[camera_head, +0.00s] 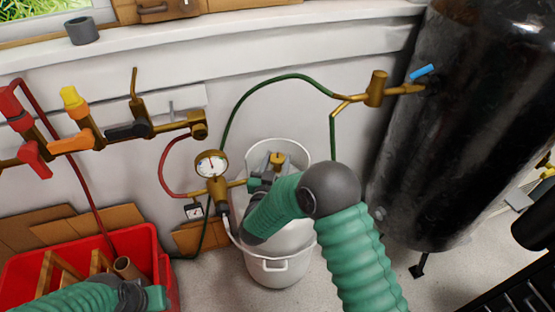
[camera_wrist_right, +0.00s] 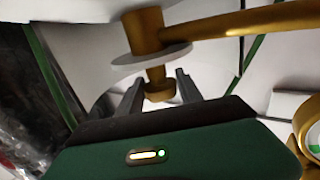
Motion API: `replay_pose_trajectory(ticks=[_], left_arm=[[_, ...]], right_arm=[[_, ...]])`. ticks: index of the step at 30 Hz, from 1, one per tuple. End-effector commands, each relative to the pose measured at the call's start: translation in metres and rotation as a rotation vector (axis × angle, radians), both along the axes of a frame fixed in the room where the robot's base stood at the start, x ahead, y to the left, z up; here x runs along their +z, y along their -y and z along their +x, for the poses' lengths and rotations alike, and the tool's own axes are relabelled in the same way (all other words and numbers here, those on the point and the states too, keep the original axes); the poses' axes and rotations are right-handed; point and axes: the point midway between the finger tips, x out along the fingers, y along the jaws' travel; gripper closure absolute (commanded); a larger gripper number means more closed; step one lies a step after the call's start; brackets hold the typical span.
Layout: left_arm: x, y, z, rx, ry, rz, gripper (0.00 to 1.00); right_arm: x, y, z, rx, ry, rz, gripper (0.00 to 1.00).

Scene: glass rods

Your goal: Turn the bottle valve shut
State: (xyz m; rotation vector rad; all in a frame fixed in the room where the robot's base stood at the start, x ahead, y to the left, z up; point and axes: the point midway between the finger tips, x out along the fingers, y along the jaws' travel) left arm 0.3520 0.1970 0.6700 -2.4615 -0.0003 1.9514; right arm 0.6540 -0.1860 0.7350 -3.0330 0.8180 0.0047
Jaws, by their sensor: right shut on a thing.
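A white gas bottle (camera_head: 290,228) stands in a white bucket (camera_head: 280,272) below the wall. Its brass valve (camera_head: 277,160) shows at the top, beside my right gripper (camera_head: 258,181). In the right wrist view, the grey fingers of my right gripper (camera_wrist_right: 158,92) stand on both sides of the small brass valve knob (camera_wrist_right: 160,90), shut on it. A round grey disc (camera_wrist_right: 152,56) sits further along the stem. My left gripper (camera_head: 145,298) is low at the left, over the red crate; its fingers cannot be made out.
A pressure gauge (camera_head: 211,164) with brass fittings is just left of the bottle. A green hose (camera_head: 243,97) arches behind. Brass valves with red, orange and black handles line the wall at left. A red crate (camera_head: 165,262) and a large black tank (camera_head: 455,130) flank the bucket.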

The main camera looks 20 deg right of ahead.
Motion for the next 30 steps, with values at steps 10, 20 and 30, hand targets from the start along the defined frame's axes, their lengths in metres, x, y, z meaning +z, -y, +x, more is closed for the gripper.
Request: replay_pose_trajectory(ticks=[10,20,30], left_arm=[[0.0064,0.0000,0.0000,0.000,0.000,0.000,0.64],[0.0074,0.0000,0.0000,0.000,0.000,0.000,0.64],[0.0075,0.0000,0.0001,0.000,0.000,0.000,0.64]], right_arm=[[0.0031,-0.0015,0.0017,-0.271,0.007,0.000,0.98],[0.0036,-0.0004,0.0020,-0.405,0.008,-0.003,0.98],[0.0046,0.0001,0.0024,-0.429,0.009,-0.003,0.98]])
